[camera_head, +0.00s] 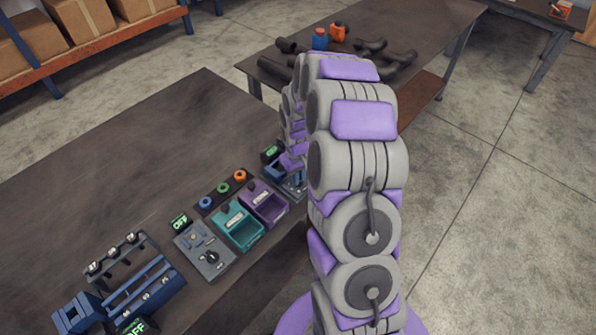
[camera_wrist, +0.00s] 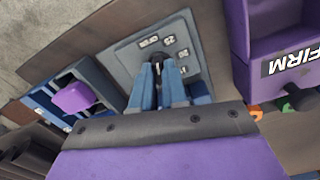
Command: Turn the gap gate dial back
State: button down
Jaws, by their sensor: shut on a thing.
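The markings are small and tilted, and I cannot tell which one the dial points to. In the head view, my arm hides the gripper and the dial; only part of the blue-grey unit (camera_head: 294,185) shows beside the arm.
In the wrist view, a blue box with a purple block (camera_wrist: 75,97) sits left of the panel. The table's far left (camera_head: 120,160) is clear.

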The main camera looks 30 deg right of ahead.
jog(key=n+p, duration=0.2)
jog(key=n, duration=0.1)
jog(key=c, duration=1.2)
grip_release()
jog(key=shift+o, duration=0.2)
notch_tip(320, 180, up, 17)
jog(key=p, duration=0.2)
jog(key=shift+r, duration=0.15)
